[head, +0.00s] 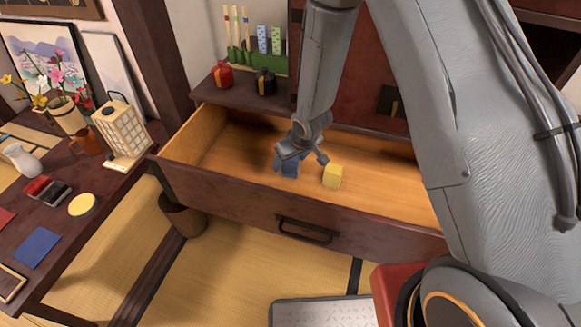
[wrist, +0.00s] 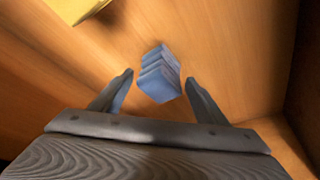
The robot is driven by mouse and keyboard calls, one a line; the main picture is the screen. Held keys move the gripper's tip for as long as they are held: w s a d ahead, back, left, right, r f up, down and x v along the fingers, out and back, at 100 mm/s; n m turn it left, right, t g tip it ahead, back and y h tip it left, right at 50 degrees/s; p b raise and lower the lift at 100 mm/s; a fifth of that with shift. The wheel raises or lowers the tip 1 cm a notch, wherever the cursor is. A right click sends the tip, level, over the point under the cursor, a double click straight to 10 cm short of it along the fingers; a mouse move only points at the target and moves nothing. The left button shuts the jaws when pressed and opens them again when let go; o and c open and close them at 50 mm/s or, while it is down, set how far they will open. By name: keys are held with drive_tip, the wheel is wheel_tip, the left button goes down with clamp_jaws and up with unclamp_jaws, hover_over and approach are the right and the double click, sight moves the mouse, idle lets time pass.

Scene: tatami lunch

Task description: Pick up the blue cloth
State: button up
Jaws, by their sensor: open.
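The blue cloth (head: 289,167) is a small folded stack lying in the open wooden drawer (head: 215,160). In the head view my gripper (head: 301,158) is down inside the drawer, right over the cloth, and hides part of it. In the wrist view the cloth (wrist: 160,75) shows just ahead of and between the two fingertips of my gripper (wrist: 158,79). The fingers are apart, one on each side of it. I cannot tell whether either finger touches the cloth.
A yellow block (head: 333,176) lies in the drawer to the right of the cloth; a yellow corner (wrist: 78,8) shows in the wrist view. The drawer's front wall (head: 240,202) stands nearest me. A side table with a paper lantern (head: 121,130) is at left.

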drive_tip(key=c, duration=1.1)
drive_tip(key=shift+c, duration=0.2)
